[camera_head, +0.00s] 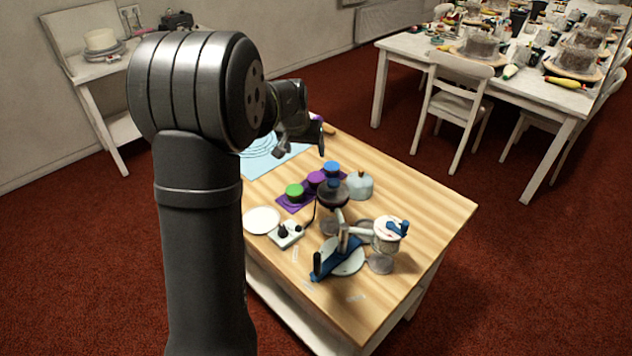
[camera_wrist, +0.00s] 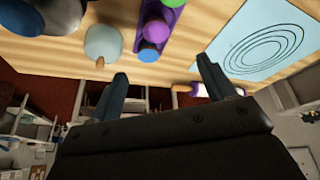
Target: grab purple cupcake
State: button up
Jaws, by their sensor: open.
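The purple cupcake (camera_head: 316,179) stands between the green cupcake (camera_head: 294,191) and the blue cupcake (camera_head: 332,168) on a purple mat (camera_head: 290,206) on the wooden table. In the wrist view, the purple cupcake (camera_wrist: 156,31) shows at the top, beside the blue cupcake (camera_wrist: 148,55). My gripper (camera_head: 300,150) is above the table, behind the cupcakes and apart from them. Its two fingers are spread with nothing between them, as the wrist view of my gripper (camera_wrist: 162,70) shows. My arm hides part of the table's left side.
A light blue mat with rings (camera_head: 262,158) lies at the table's far left.

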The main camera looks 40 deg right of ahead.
send_over(316, 177)
jog(key=a, duration=0.3)
jog(key=f, duration=1)
jog(key=shift+s+d+f, duration=0.1)
jog(key=shift+s+f, duration=0.1)
jog(key=shift+f, duration=0.05)
jog(key=shift+s+x, duration=0.15)
jog(key=shift+x, duration=1.2)
jog(key=shift+s+x, duration=0.15)
jog(key=shift+x, duration=1.2)
jog(key=shift+d+r, duration=0.1)
jog(key=shift+d, duration=0.1)
jog(key=c, duration=1)
jog(key=shift+c, duration=0.3)
